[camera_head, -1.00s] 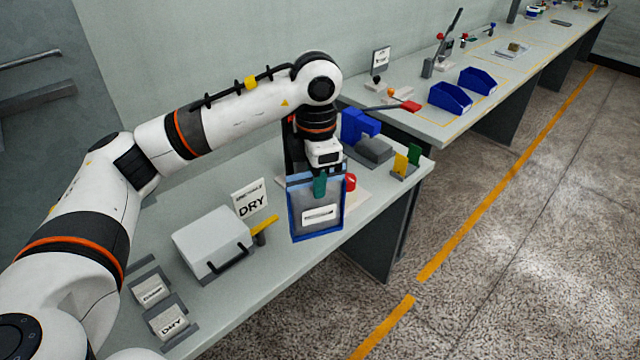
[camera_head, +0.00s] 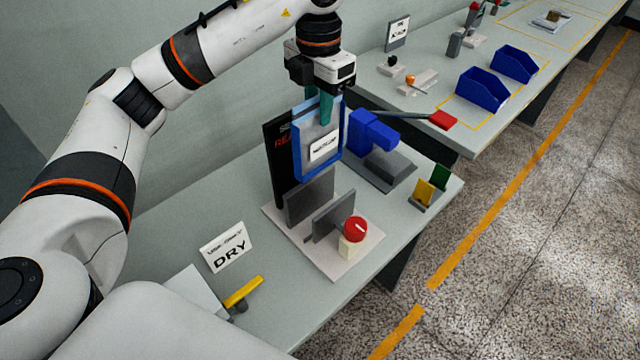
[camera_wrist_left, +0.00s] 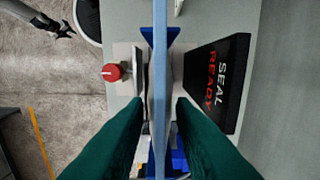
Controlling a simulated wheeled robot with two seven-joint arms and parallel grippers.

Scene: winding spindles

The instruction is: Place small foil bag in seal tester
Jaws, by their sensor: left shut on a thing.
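My left gripper (camera_head: 325,106) has green fingers and is shut on the top edge of the small foil bag (camera_head: 304,139). The bag is grey with a blue border and a white label. It hangs upright above the seal tester (camera_head: 332,265). The tester has two upright grey plates with a gap between them, a red knob (camera_head: 355,229) and a black sign (camera_head: 276,160) behind.
A white "DRY" card (camera_head: 227,247) and a yellow handle (camera_head: 243,291) stand at the front left. A blue device (camera_head: 372,133) stands right of the tester, near yellow and green tabs (camera_head: 425,192). Blue bins (camera_head: 483,89) sit on the farther bench.

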